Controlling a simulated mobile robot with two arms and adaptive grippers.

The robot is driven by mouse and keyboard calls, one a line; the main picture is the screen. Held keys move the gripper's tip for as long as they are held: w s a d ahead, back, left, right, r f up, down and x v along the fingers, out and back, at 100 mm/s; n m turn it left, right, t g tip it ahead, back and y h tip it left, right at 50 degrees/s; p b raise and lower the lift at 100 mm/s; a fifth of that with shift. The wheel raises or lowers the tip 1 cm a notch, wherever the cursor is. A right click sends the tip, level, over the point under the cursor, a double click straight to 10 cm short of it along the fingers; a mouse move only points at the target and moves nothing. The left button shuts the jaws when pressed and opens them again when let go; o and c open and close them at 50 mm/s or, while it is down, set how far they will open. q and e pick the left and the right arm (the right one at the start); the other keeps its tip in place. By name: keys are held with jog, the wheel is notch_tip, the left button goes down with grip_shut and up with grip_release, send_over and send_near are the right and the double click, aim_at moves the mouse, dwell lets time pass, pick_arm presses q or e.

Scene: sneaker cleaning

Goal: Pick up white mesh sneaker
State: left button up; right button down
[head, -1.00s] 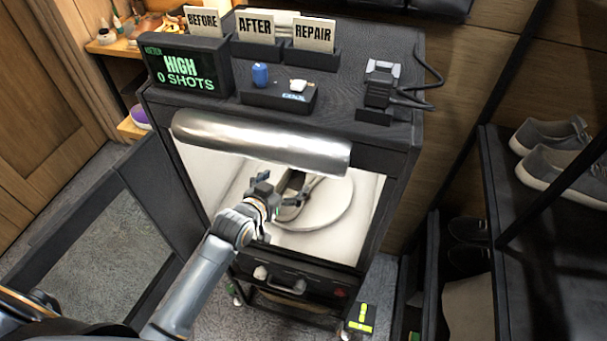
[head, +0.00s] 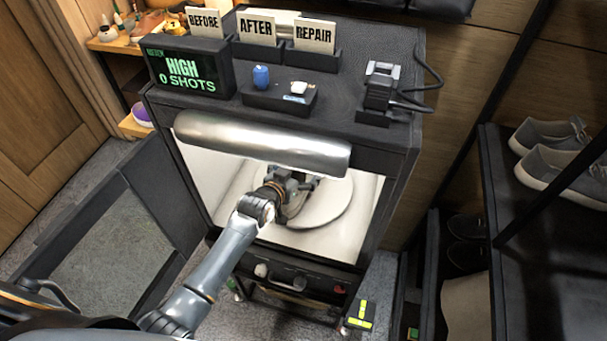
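My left gripper (head: 293,187) reaches through the open front of the lit photo box, over the round turntable (head: 330,209). A shoe stands on the turntable, mostly hidden behind the gripper; only a small part of the shoe (head: 299,207) shows. I cannot make out its mesh or its full colour. The gripper is at the shoe, but its fingertips are blurred against it. Whether they are open or closed on the shoe cannot be told. My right gripper is not in view.
A silver roller-like hood (head: 262,144) hangs across the top of the box opening, close above my arm. The box's open door (head: 112,205) stands to the left. A rack with grey sneakers (head: 563,172) stands at the right.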

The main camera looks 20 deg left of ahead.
pick_arm(q)
jog(key=c, duration=1.4)
jog(key=shift+c, duration=0.6)
jog(key=shift+w+r, duration=0.1)
jog(key=shift+r, duration=0.05)
